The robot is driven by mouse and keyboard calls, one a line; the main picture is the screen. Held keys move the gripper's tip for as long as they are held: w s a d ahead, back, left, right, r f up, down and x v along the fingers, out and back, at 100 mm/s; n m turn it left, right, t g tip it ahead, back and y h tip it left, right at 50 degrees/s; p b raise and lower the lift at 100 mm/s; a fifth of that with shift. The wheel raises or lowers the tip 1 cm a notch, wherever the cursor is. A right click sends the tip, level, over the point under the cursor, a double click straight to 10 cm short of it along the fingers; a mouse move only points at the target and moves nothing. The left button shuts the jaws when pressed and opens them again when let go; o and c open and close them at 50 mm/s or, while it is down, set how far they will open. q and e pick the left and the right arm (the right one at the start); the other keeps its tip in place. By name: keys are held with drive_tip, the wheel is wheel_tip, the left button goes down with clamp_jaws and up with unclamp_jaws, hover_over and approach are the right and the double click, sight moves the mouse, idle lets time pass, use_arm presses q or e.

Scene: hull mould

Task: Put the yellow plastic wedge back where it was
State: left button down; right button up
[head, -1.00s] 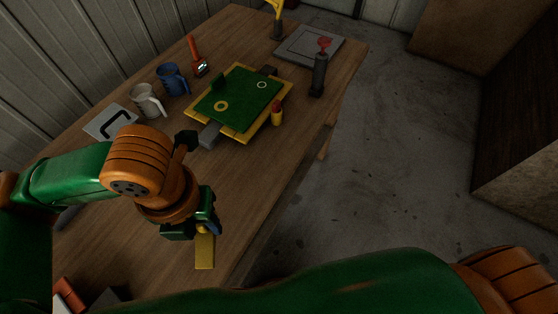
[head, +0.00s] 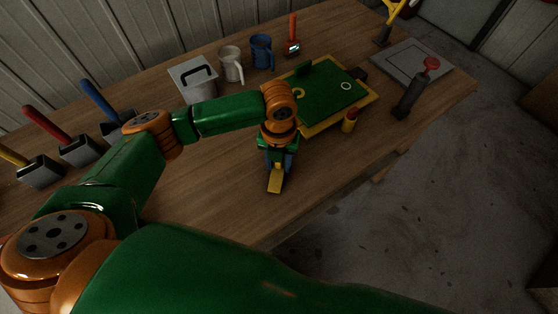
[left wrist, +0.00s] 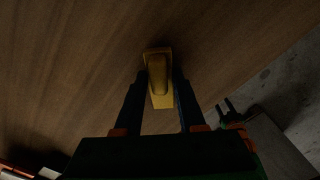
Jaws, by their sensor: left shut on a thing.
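The yellow wedge (head: 275,184) is held in my left gripper (head: 277,168), pointing down over the bare wood in front of the green board. In the left wrist view, the wedge (left wrist: 158,88) sits between the two dark fingers of my left gripper (left wrist: 161,95), which are shut on it. I cannot tell whether its lower end touches the table. The green board (head: 325,95) with its yellow frame lies beyond the gripper. What seems to be my right gripper (left wrist: 224,106) shows small at the right of the left wrist view, its dark fingers apart.
The table (head: 215,190) is bare around the wedge. A grey box (head: 193,88), white mug (head: 231,64) and blue mug (head: 262,52) stand behind.

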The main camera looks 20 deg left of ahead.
use_arm(q)
drive_tip(key=shift+f, duration=0.15)
drive_tip(key=shift+f, duration=0.1)
drive_tip(key=c, duration=0.5)
unclamp_jaws()
wheel_tip(320, 180, up, 12)
drive_tip(key=shift+r, duration=0.2)
